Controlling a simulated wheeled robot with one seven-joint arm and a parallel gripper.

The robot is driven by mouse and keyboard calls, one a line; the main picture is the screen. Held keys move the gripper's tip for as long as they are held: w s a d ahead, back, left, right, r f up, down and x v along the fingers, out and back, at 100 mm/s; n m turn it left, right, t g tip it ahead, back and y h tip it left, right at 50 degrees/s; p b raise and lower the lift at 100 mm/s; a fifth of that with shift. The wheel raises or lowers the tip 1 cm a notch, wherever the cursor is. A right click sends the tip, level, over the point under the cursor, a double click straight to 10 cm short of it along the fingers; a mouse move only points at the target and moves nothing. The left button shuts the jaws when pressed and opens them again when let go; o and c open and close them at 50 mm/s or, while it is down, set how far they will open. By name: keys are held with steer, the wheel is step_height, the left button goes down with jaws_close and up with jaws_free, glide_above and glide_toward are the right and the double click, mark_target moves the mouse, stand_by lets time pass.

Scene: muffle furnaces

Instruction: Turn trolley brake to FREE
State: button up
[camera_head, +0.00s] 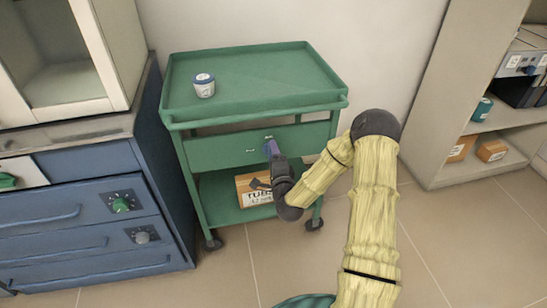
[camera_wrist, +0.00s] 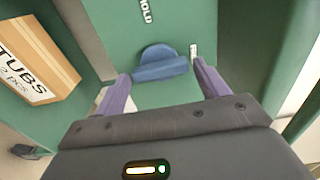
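The green trolley (camera_head: 225,153) stands against the wall, and my gripper (camera_head: 271,148) is at its front panel. In the wrist view, a blue knob (camera_wrist: 160,68) with a raised bar sits on the green panel. A white label whose visible letters look like "HOLD" (camera_wrist: 147,12) is above it, partly cut off. A second small label (camera_wrist: 193,51) is at its upper right, too oblique to read. My gripper (camera_wrist: 161,71) is open, with one purple finger on each side of the knob and small gaps visible. In the head view, the gripper hides the knob.
A white tub (camera_head: 204,86) stands on the trolley top. A cardboard box (camera_head: 252,192) sits on the lower shelf and shows at left in the wrist view (camera_wrist: 35,65). A blue cabinet (camera_head: 80,220) is close at left. Shelving (camera_head: 463,110) stands at right. Floor between is clear.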

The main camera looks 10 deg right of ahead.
steer(key=shift+o, duration=0.7)
steer(key=s+p, duration=0.8)
steer(key=s, duration=0.9)
steer(key=shift+s, duration=0.2)
